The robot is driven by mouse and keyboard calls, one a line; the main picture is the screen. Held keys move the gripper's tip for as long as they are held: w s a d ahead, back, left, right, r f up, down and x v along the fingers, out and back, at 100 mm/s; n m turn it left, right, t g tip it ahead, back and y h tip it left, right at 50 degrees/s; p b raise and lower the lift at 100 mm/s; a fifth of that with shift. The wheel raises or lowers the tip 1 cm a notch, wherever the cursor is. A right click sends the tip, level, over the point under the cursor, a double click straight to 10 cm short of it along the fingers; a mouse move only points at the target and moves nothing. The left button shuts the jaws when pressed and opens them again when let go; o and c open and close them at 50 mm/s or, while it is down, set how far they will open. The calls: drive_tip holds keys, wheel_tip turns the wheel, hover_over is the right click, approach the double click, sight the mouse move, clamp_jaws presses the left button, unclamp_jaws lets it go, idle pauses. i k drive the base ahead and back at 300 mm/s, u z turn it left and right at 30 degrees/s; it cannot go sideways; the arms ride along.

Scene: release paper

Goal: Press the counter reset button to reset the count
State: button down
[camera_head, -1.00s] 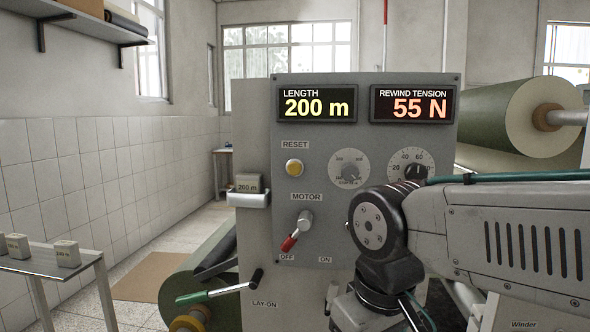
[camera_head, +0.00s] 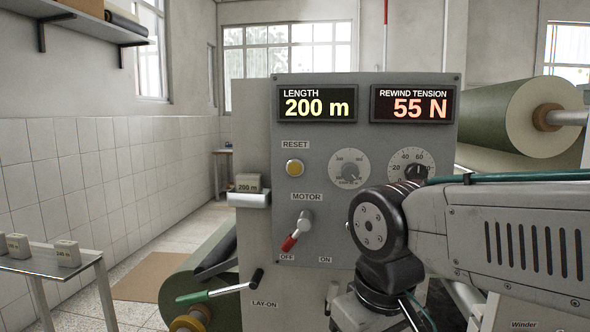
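The yellow reset button (camera_head: 294,168) sits under the RESET label on the grey control panel (camera_head: 330,225). The length display (camera_head: 317,105) above it reads 200 m. My arm comes in from the right, in front of the panel's lower right part. My gripper is not visible; the arm's lower end runs down toward the bottom edge of the picture. Nothing touches the reset button, and it is in plain view.
The rewind tension display (camera_head: 414,104) reads 55 N. The red-tipped motor lever (camera_head: 296,232) points toward OFF. A green-handled lay-on lever (camera_head: 219,289) stands out at lower left. A small holder (camera_head: 248,199) carries a 200 m block. A side table (camera_head: 50,262) holds several blocks.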

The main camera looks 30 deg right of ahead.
sight(294, 168)
drive_tip(key=k, duration=1.25)
drive_tip(key=z, duration=0.25)
drive_tip(key=i, duration=0.75)
drive_tip(key=u, duration=0.25)
